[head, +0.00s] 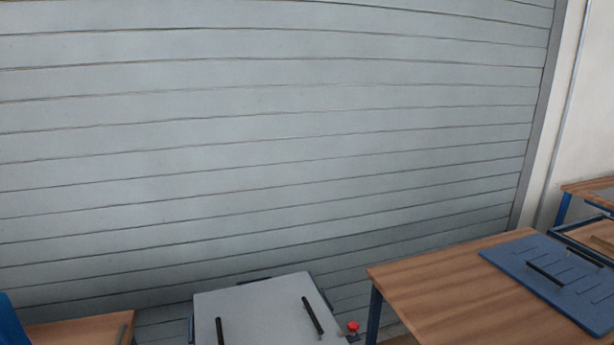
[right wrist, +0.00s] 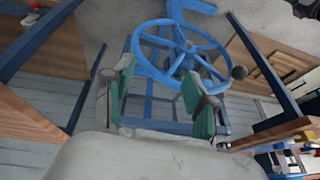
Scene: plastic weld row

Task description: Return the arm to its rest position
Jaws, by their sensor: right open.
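My right gripper (right wrist: 160,88) shows in the right wrist view, its two green-padded fingers spread apart with nothing between them. A blue handwheel (right wrist: 180,52) on a blue frame lies beyond the fingertips; I see no contact, but the exact gap is hard to tell. Neither of my grippers shows in the head view. My left gripper is out of view.
A grey slatted shutter (head: 260,140) fills the background. A pale cabinet (head: 265,300) with black handles stands near a red knob (head: 352,326). A wooden table (head: 440,285) at right carries a blue panel (head: 560,285). Another wooden top (head: 75,332) is at lower left.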

